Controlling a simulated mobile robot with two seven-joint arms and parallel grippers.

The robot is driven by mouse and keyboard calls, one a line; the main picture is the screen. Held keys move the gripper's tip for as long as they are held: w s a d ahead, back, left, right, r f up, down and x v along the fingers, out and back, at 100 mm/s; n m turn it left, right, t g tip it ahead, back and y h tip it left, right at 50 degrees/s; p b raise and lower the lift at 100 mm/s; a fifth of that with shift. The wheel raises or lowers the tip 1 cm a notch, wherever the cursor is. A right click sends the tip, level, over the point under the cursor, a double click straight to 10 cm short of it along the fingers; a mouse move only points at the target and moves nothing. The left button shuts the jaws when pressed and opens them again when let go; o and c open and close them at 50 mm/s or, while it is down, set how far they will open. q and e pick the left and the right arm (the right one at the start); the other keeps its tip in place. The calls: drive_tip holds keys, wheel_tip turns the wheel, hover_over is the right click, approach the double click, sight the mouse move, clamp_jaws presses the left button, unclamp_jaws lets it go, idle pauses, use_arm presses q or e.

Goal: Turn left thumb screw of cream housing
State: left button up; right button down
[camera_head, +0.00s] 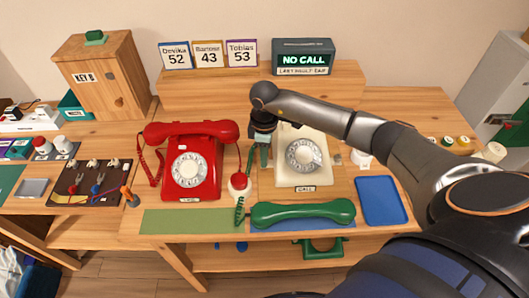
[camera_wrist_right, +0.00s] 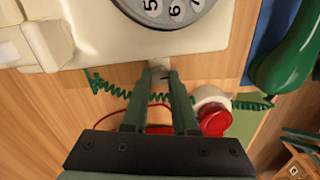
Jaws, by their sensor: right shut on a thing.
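The cream housing (camera_head: 303,172) is a dial phone body on the table, right of the red phone. In the wrist view its side wall (camera_wrist_right: 150,44) runs across the top. My right gripper (camera_head: 263,163) points down at the housing's left side. The wrist view shows its green fingers (camera_wrist_right: 160,80) shut on the left thumb screw (camera_wrist_right: 158,71), a small pale knob at the housing wall, mostly hidden between the tips. My left gripper is not in view.
The green handset (camera_head: 302,213) lies in front of the cream housing, its coiled cord (camera_wrist_right: 116,91) running close by. A red-topped button (camera_head: 239,184) stands left of the fingers. The red phone (camera_head: 189,168) is further left. A blue tray (camera_head: 382,202) lies right, empty.

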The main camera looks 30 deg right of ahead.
idle(0.4)
drive_tip(key=c, duration=0.7)
unclamp_jaws()
wheel_tip(320, 180, up, 12)
drive_tip(key=shift+r, duration=0.25)
drive_tip(key=shift+s, duration=0.1)
